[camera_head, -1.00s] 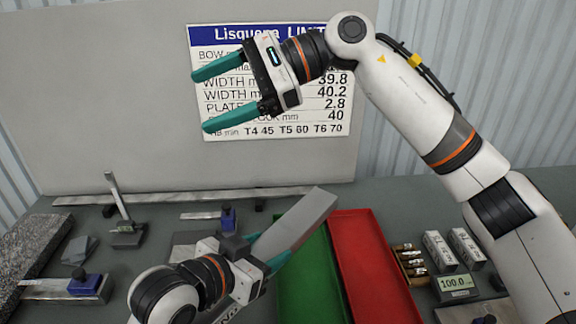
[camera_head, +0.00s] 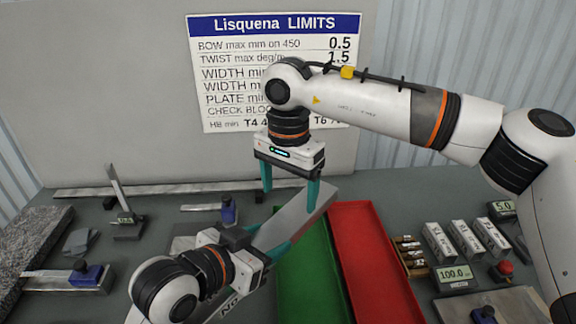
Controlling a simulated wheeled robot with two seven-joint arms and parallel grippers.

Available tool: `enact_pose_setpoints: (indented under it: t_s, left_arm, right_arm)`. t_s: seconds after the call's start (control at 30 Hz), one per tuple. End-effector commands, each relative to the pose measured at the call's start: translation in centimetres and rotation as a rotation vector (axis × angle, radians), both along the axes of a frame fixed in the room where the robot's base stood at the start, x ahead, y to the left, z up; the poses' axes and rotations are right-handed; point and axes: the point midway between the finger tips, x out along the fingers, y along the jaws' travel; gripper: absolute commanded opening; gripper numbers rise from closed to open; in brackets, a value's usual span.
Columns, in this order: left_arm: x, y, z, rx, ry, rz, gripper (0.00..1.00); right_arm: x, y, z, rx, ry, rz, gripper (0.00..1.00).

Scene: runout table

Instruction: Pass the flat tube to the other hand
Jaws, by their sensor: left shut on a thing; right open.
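The flat tube (camera_head: 287,226) is a grey metal bar that slants up to the right in the head view. My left gripper (camera_head: 266,243) is shut on it near its middle, and my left gripper and wrist hide part of it. The tube's lower end shows below my wrist. My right gripper (camera_head: 290,196) points down with its two teal fingers apart, close to the tube's upper right end. One finger shows at the left of the tube and the other near its right end; I cannot tell whether they touch it.
A green tray (camera_head: 303,290) and a red tray (camera_head: 376,265) lie below and right of the tube. White boxes (camera_head: 466,238) and a scale display (camera_head: 453,274) stand further right. A height gauge (camera_head: 124,216) and a blue-handled gauge (camera_head: 86,275) are at left. A limits sign (camera_head: 274,25) hangs behind.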

Motion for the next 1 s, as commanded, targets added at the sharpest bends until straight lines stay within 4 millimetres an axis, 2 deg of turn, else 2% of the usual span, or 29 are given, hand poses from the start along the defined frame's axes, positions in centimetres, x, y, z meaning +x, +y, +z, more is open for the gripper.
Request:
enact_pose_setpoints:
  t_s: [0.1,0.3,0.5,0.73,1.0]
  left_arm:
    - [0.0,0.0,0.2,-0.002,-0.004,0.000,0.14]
    - [0.0,0.0,0.2,-0.002,-0.004,0.000,0.14]
    - [0.0,0.0,0.2,-0.002,-0.004,0.000,0.14]
    - [0.0,0.0,0.2,-0.002,-0.004,0.000,0.14]
    - [-0.1,-0.2,0.2,-0.004,-0.003,-0.006,0.14]
  right_arm:
    - [-0.1,0.0,-2.3,0.001,0.003,0.001,0.80]
    - [-0.1,0.0,-4.7,0.001,0.002,0.001,0.80]
    - [-0.1,0.1,-5.6,0.003,0.001,0.001,0.80]
    - [-0.1,0.1,-5.6,0.003,0.000,0.001,0.80]
    - [0.0,0.1,-5.6,0.005,-0.001,0.001,0.36]
